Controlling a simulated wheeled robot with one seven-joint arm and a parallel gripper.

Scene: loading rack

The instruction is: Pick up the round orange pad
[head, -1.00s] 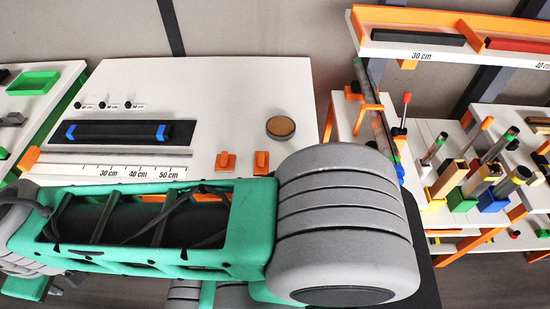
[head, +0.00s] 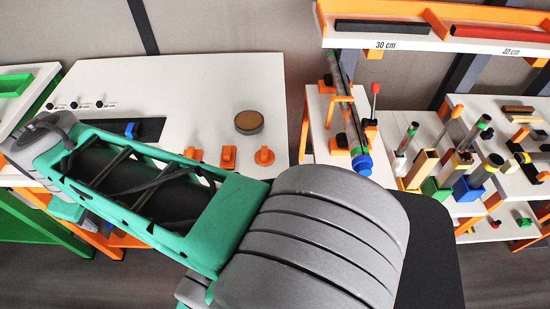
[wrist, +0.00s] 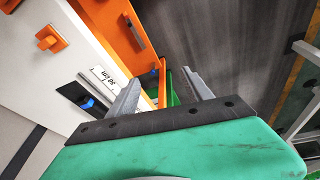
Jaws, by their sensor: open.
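A round orange pad (head: 264,155) with a small raised knob lies near the front edge of the white table, the rightmost in a row of small orange pieces. It is close above my arm in the head view and not visible in the wrist view. My gripper (wrist: 162,77) shows in the wrist view with its two grey fingers apart and nothing between them. It points down past the table's front edge, over an orange frame and dark floor. In the head view the fingers cannot be seen; my arm reaches left across the table front, away from the pad.
Two other orange pieces (head: 228,156) (head: 193,156) stand left of the round pad. A round grey dish with a brown top (head: 249,122) lies behind it. A black tray with a blue block (head: 131,130) is further left. Racks with colored holders (head: 465,188) stand right.

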